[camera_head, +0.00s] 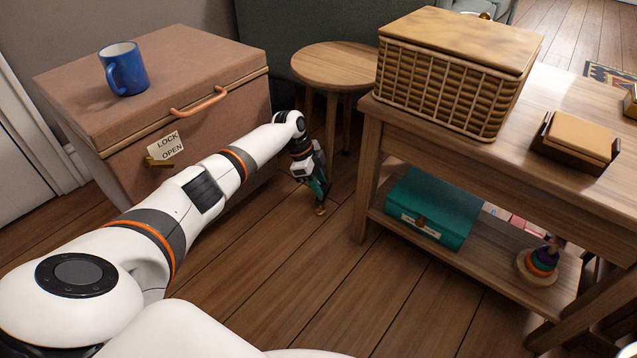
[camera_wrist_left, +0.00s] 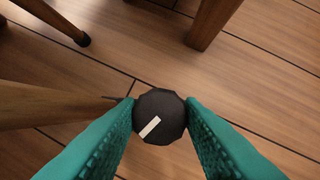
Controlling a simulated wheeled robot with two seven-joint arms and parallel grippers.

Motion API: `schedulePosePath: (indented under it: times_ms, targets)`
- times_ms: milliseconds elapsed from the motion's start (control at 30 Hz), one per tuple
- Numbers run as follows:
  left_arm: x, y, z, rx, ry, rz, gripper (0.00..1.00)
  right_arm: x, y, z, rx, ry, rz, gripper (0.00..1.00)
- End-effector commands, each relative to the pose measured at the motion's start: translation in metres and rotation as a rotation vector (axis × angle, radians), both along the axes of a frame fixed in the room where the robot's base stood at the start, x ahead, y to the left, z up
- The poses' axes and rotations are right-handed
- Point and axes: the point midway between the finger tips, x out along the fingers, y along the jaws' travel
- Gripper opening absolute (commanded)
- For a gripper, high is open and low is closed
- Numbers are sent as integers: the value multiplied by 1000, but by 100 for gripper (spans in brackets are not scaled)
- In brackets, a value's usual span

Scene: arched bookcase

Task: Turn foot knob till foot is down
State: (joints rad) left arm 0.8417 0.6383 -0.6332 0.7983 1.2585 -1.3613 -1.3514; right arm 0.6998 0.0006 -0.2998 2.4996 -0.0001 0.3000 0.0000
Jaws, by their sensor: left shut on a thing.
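My left gripper (camera_head: 319,193) reaches down low near the floor, between the brown chest and the shelf table. In the left wrist view its teal fingers (camera_wrist_left: 162,118) are shut on a dark, faceted round knob (camera_wrist_left: 165,104), one finger on each side. The knob has a white stripe that points to the lower left. A small brass-coloured piece (camera_head: 320,210) shows just under the fingertips in the head view; I cannot tell how far it is from the floor. The knob itself is hidden in the head view. My right gripper is not in view.
A round wooden stool (camera_head: 335,64) stands behind the gripper. The brown chest (camera_head: 100,110) with a blue mug (camera_head: 128,72) is left. The shelf table (camera_head: 480,165) is right, bearing a wicker box (camera_head: 440,85) and a teal box (camera_head: 430,205). Floor in front is clear.

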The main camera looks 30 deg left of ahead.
Motion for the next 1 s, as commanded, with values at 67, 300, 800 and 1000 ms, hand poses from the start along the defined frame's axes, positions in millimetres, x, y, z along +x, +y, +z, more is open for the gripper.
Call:
schedulePosePath:
  times_ms: [67,300,800,1000]
  targets:
    - [-1,0,-1,2,3,0,11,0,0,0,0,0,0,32]
    - [-1,0,-1,1,2,1,55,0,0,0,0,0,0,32]
    - [-5,13,39,2,1,2,55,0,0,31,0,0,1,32]
    - [-11,28,79,1,1,3,55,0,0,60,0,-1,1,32]
